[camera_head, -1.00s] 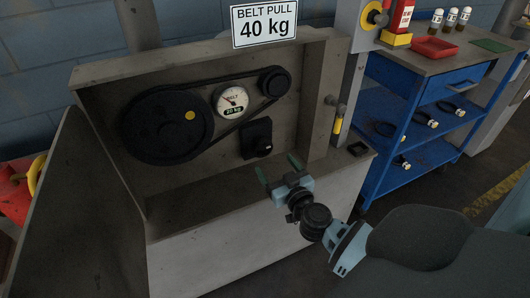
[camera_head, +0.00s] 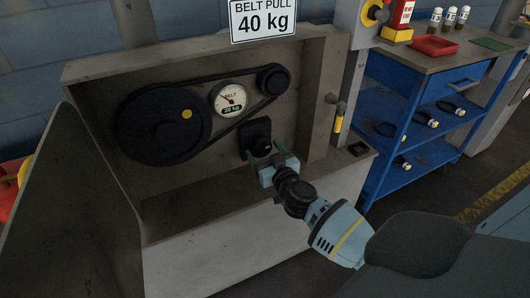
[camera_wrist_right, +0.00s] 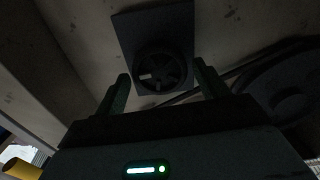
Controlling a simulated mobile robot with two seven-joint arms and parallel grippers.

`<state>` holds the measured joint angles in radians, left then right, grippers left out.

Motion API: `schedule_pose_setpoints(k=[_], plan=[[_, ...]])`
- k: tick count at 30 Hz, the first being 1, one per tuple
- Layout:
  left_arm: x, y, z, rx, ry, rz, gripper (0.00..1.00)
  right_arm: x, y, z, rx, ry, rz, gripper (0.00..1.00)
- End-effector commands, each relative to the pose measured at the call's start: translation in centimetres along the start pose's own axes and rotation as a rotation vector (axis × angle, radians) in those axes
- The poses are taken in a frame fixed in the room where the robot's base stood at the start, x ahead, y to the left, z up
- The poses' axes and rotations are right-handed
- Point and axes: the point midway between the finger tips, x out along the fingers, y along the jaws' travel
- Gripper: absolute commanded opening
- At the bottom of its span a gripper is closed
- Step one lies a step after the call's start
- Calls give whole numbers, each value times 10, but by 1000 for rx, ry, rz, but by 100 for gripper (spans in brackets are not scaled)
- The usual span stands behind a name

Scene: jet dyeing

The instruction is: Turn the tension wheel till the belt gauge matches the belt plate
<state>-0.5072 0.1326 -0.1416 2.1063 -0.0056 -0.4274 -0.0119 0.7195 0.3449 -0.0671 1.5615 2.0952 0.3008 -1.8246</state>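The belt plate (camera_head: 265,20) above the machine housing reads "BELT PULL 40 kg". The round belt gauge (camera_head: 230,98) reads 20 kg and sits between the large pulley (camera_head: 165,126) and the small pulley (camera_head: 273,80). The tension wheel (camera_head: 260,147) is a small dark knob on a square black plate, partly behind my right gripper (camera_head: 266,155). In the right wrist view the tension wheel (camera_wrist_right: 159,72) lies ahead, between the fingers (camera_wrist_right: 161,84). The right gripper is open, its fingers apart on either side of the wheel; contact cannot be made out. My left gripper is not in view.
The open housing has a side panel (camera_head: 75,205) at left and a wall at right with a yellow-handled lever (camera_head: 340,112). A blue cart (camera_head: 415,130) with a red tray (camera_head: 433,46) stands at right. A dark belt (camera_head: 235,125) runs near the wheel.

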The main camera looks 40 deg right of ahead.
Motion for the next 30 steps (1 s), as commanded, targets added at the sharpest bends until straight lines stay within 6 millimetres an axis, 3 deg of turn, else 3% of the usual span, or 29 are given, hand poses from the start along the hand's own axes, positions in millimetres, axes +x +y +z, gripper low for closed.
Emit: schedule_pose_setpoints(k=[1,8,20,30], plan=[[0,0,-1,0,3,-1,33,0,0,0,0,0,0,66],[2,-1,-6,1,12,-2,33,0,0,0,0,0,0,36],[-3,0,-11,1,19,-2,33,0,0,-1,75,-1,0,36],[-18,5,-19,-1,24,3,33,-1,0,-1,336,-2,-1,36]])
